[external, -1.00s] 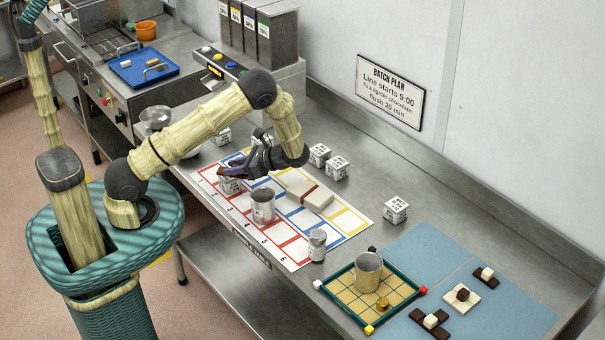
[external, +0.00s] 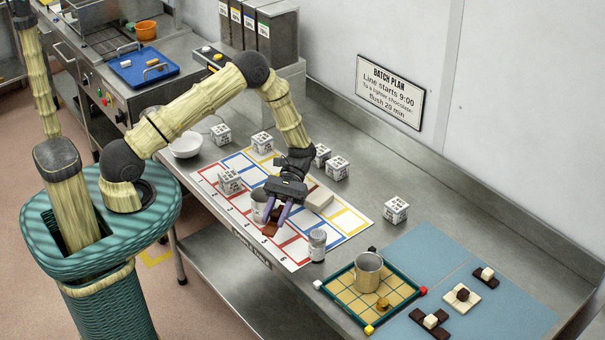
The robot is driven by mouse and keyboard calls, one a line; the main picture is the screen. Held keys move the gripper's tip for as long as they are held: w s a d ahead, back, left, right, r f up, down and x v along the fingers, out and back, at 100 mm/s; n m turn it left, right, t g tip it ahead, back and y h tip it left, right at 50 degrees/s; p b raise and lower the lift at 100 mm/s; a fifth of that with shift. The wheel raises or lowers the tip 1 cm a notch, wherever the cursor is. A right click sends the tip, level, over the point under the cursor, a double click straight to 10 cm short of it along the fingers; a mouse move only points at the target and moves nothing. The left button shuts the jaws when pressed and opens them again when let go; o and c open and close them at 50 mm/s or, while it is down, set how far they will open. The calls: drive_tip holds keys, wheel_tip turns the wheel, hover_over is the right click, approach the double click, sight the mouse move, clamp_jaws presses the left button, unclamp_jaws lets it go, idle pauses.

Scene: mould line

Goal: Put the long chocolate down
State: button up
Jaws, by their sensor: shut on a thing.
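My gripper (external: 278,218) is over the numbered mat (external: 297,262), pointing down, with purple fingers shut on a dark brown piece. This piece, taken as the long chocolate (external: 276,228), shows only partly between and below the fingertips, near the rows marked 4 and 5. I cannot tell whether it touches the mat. A metal cup (external: 259,207) stands just left of the fingers, partly hidden by the gripper. A cream block (external: 319,199) lies on the mat to the right, behind the gripper.
White printed cubes (external: 229,181) stand on and around the mat. Farther right are a gridded tray (external: 340,287) holding a metal pot (external: 368,270) and a blue mat (external: 490,320) with chocolates. Bare steel (external: 360,240) lies between.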

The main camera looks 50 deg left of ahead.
drive_tip(key=w+d+n+t+h, duration=0.1)
drive_tip(key=w+d, duration=0.1)
drive_tip(key=d, duration=0.1)
drive_tip(key=w+d+r+n+t+h+b, duration=0.1)
drive_tip(key=w+d+n+h, duration=0.1)
drive_tip(key=d, duration=0.1)
drive_tip(key=w+d+n+t+h+b, duration=0.1)
drive_tip(key=w+d, duration=0.1)
drive_tip(key=d, duration=0.1)
drive_tip(key=shift+w+d+r+n+t, duration=0.1)
drive_tip(key=shift+w+r+n+t, duration=0.1)
drive_tip(key=shift+w+n+t, duration=0.2)
drive_tip(key=w+d+r+n+t+h+b, duration=0.2)
drive_tip(key=w+d+r+n+t, duration=0.1)
drive_tip(key=w+d+n+t, duration=0.25)
drive_tip(key=n+t, duration=0.7)
drive_tip(key=t, duration=0.1)
hover_over(349, 230)
wheel_tip(349, 230, down, 4)
drive_tip(key=shift+w+f+m+b, duration=0.1)
drive_tip(key=shift+f+m+b, duration=0.05)
drive_tip(key=shift+m+b, duration=0.15)
drive_tip(key=shift+f, duration=0.1)
drive_tip(key=shift+f+p, duration=0.95)
drive_tip(key=shift+f, duration=1.85)
drive_tip(key=shift+f+p, duration=0.75)
drive_tip(key=shift+f, duration=1.35)
